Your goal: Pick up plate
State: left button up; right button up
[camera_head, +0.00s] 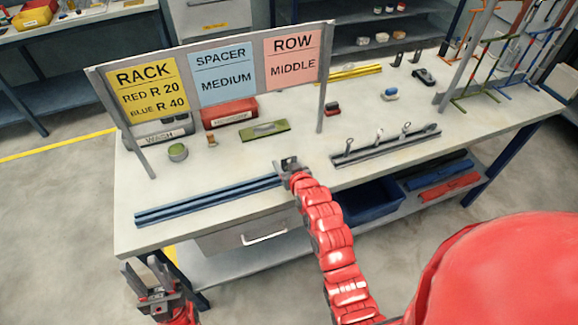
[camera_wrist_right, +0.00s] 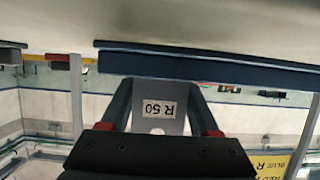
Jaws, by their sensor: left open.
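In the right wrist view a grey plate marked "R 50" (camera_wrist_right: 163,116), its label upside down, fills the gap between the dark fingers of my right gripper (camera_wrist_right: 158,90). The fingers stand apart. I cannot tell whether they press on the plate. In the head view my right gripper (camera_head: 290,166) is small, at the right end of a blue slotted rail (camera_head: 205,200) near the table's front edge. My left gripper (camera_head: 155,290) is open and empty, low at the left, off the table's front left corner.
A sign board (camera_head: 220,79) reads rack red R 20, blue R 40, spacer medium, row middle. A grey rail with upright pins (camera_head: 385,148) lies right of my right gripper. A red box (camera_head: 229,113) and a green block (camera_head: 265,130) stand behind. Coloured racks (camera_head: 490,70) stand back right.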

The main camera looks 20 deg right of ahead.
aim_at(289, 158)
grip_shut()
jog(key=shift+r+b, duration=0.65)
jog(key=shift+r, duration=0.15)
jog(key=shift+s+d+r+b, duration=0.15)
jog(key=shift+s+r+b, duration=0.05)
jog(key=shift+r+b, duration=0.2)
jog(key=shift+s+d+r+b, duration=0.2)
jog(key=shift+r+b, duration=0.1)
jog(key=shift+r, duration=0.1)
jog(key=s+d+b, duration=0.1)
jog(key=s, duration=0.1)
jog(key=s+d+b, duration=0.1)
jog(key=s, duration=0.2)
jog(key=s+d+b, duration=0.1)
jog(key=s+d, duration=0.1)
jog(key=s, duration=0.1)
jog(key=shift+r, duration=0.35)
jog(key=s+d+r+p, duration=0.1)
jog(key=s+d+p, duration=0.1)
jog(key=s, duration=0.3)
jog(key=shift+s+d+p, duration=0.15)
jog(key=shift+s+p, duration=0.15)
jog(key=shift+p, duration=0.45)
